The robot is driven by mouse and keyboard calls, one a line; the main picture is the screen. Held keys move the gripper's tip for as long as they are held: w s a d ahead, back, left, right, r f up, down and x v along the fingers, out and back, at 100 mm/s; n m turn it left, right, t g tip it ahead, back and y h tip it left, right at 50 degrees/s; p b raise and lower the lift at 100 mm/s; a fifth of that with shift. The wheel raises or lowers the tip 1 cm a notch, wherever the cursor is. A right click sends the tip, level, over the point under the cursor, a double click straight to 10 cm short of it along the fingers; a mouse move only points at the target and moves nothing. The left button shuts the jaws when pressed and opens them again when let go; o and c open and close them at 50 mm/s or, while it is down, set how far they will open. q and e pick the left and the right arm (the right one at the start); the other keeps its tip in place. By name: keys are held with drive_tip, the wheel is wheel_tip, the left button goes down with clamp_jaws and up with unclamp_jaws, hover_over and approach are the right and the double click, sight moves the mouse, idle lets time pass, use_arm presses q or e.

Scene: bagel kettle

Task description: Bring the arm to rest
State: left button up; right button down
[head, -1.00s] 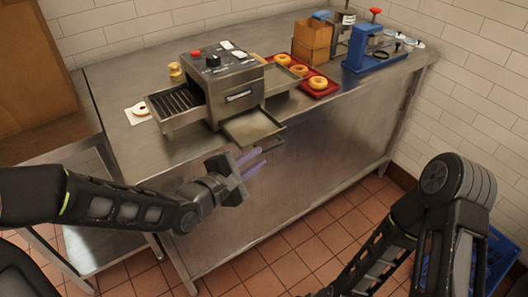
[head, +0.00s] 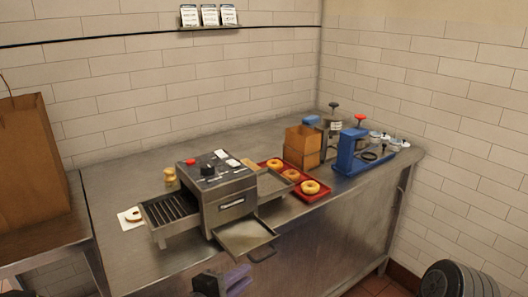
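My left gripper (head: 238,280) shows at the bottom edge, in front of the steel counter (head: 340,230) and just below the pulled-out tray (head: 243,236) of the conveyor toaster (head: 222,195). Its purple fingers look a little apart with nothing between them; the wrist is mostly cut off by the frame. Of my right arm (head: 455,280), only a dark rounded joint shows at the bottom right. The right gripper is out of view.
Bagels lie on a red tray (head: 315,196) right of the toaster. A brown bag (head: 30,150) stands far left.

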use_arm(q)
drive_tip(key=s+a+f+m+g+y, duration=0.25)
drive_tip(key=f+m, duration=0.25)
drive_tip(key=f, duration=0.5)
drive_tip(key=s+a+f+m+g+y, duration=0.1)
drive_tip(key=s+f+m+g, duration=0.3)
drive_tip(key=f, duration=0.7)
drive_tip(key=s+d+f+m+g, duration=0.1)
drive_tip(key=s+f+m+g, duration=0.2)
drive_tip(key=s+f, duration=1.2)
drive_tip(key=s+g, duration=0.2)
drive_tip(key=shift+s+d+m, duration=0.35)
drive_tip(key=shift+s+m, duration=0.05)
